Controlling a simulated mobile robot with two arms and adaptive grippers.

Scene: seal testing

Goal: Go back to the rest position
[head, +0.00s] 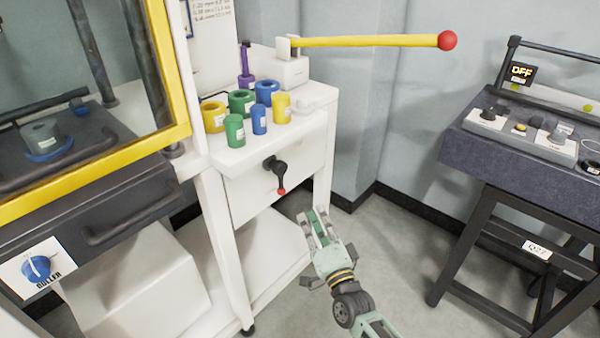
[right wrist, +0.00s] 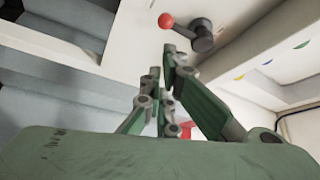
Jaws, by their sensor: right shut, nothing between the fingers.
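My right gripper (head: 316,222) is shut and empty in the head view, in the free space just right of the white cabinet's front leg. It also shows in the right wrist view (right wrist: 163,65), its fingers together and nothing between them. A black crank handle with a red knob (head: 281,190) sits on the cabinet front, up and left of the gripper, and the two are apart. The same red knob (right wrist: 166,20) shows above the fingertips in the right wrist view. My left gripper is in neither view.
The white cabinet (head: 310,128) carries several coloured cylinders and a yellow lever (head: 365,41) with a red ball end. A yellow-framed machine (head: 180,90) stands at left. A dark table (head: 465,150) with a control panel stands at right. Grey floor (head: 385,225) between them is clear.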

